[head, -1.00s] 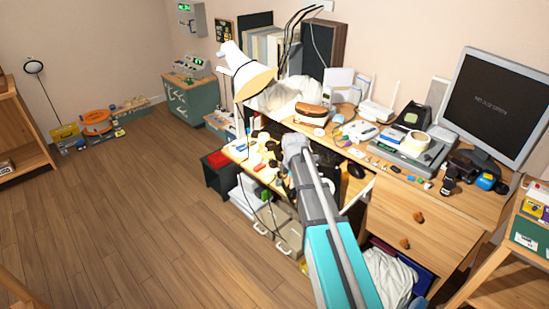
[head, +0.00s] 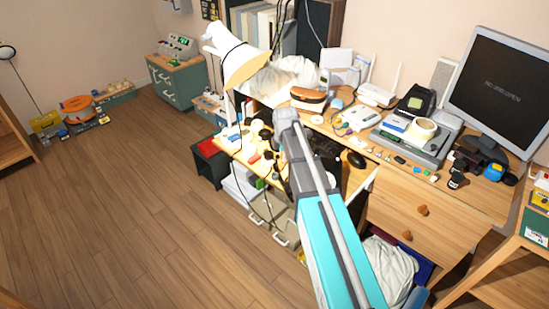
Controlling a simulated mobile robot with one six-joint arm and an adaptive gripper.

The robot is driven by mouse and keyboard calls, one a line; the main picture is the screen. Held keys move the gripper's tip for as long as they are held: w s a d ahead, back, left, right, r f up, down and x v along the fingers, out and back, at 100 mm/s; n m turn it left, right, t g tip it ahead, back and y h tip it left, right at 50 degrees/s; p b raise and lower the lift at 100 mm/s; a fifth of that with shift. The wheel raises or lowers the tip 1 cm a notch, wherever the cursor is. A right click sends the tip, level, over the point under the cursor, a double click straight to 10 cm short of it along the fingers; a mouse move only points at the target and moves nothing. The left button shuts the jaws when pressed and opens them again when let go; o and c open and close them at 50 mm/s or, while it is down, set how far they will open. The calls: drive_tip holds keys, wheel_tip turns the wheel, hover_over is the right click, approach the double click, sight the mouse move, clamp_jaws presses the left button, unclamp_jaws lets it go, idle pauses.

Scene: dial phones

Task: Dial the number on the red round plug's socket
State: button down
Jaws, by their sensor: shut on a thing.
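My arm reaches up from the bottom into the low light-wood table (head: 234,148) beside the desk. I cannot make out my gripper; it seems hidden beyond the arm's end, among dark shapes. Several small pale, dark and coloured pieces lie on that table, with a small red piece (head: 254,158) among them. It is too small to tell whether it is a plug. I cannot make out the red round plug, its socket or number. A grey flat device (head: 405,148) on the desk bears a white roll (head: 424,127); I cannot tell whether it is a phone.
A white lamp (head: 245,65) with hanging cables stands over the low table. The desk (head: 450,200) holds a monitor (head: 497,88), a mouse (head: 356,159) and many small items.

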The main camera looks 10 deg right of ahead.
drive_tip(key=w+a+f+g+b, duration=0.1)
drive_tip(key=w+f+b, duration=0.5)
drive_tip(key=f+b, duration=0.1)
drive_tip(key=shift+w+a+f+m+g, duration=0.2)
drive_tip(key=shift+w+a+m+g, duration=0.05)
drive_tip(key=shift+a+m+g, duration=0.05)
idle(0.3)
drive_tip(key=shift+f+b, duration=0.15)
drive_tip(key=shift+b, duration=0.15)
drive_tip(key=shift+f+b, duration=1.55)
drive_tip(key=shift+f+b, duration=1.25)
drive_tip(key=shift+f, duration=0.05)
idle(1.5)
drive_tip(key=c, duration=0.5)
unclamp_jaws()
drive_tip(key=shift+c, duration=0.2)
drive_tip(key=shift+w+a+r, duration=0.1)
